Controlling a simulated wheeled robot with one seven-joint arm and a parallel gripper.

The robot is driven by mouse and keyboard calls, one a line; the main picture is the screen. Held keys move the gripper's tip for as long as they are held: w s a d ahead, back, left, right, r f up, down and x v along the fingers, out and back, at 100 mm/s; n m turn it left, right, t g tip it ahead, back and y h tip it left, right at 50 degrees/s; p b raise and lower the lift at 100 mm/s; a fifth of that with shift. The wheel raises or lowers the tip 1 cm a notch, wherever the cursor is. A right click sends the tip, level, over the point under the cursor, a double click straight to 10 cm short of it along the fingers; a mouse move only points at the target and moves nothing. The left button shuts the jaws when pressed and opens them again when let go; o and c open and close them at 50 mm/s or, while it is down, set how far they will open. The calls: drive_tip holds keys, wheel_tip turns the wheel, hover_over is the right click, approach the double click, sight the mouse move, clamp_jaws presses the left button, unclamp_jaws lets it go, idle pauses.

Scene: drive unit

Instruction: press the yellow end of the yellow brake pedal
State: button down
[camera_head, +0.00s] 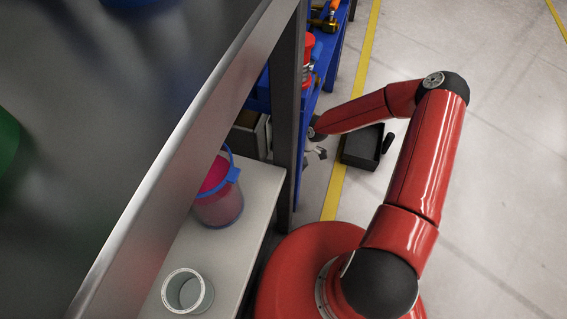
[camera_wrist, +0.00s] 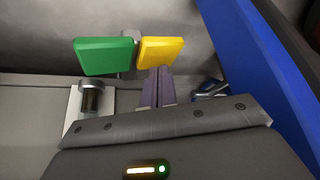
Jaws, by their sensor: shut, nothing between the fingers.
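The yellow brake pedal's yellow end (camera_wrist: 162,52) is a flat pad at the upper middle of the wrist view. A green pad (camera_wrist: 104,57) stands close to its left. My gripper (camera_wrist: 160,72) is shut and empty, its purple-grey fingers pointing at the lower edge of the yellow pad. The fingertips overlap that edge in the picture; I cannot tell whether they touch it. In the head view, the end of my arm is beside the blue rack, and I cannot make out the pedals there.
A blue rack (camera_head: 341,42) holds tools beside my arm. A dark open box (camera_head: 362,148) is on the floor by the yellow line. A pale shelf (camera_head: 236,252) carries a red-and-blue bucket (camera_head: 219,200) and a grey cup (camera_head: 188,292). The floor at right is clear.

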drive_tip(key=shift+r+p, duration=1.6)
drive_tip(key=shift+r, duration=0.85)
drive_tip(key=shift+d, duration=0.1)
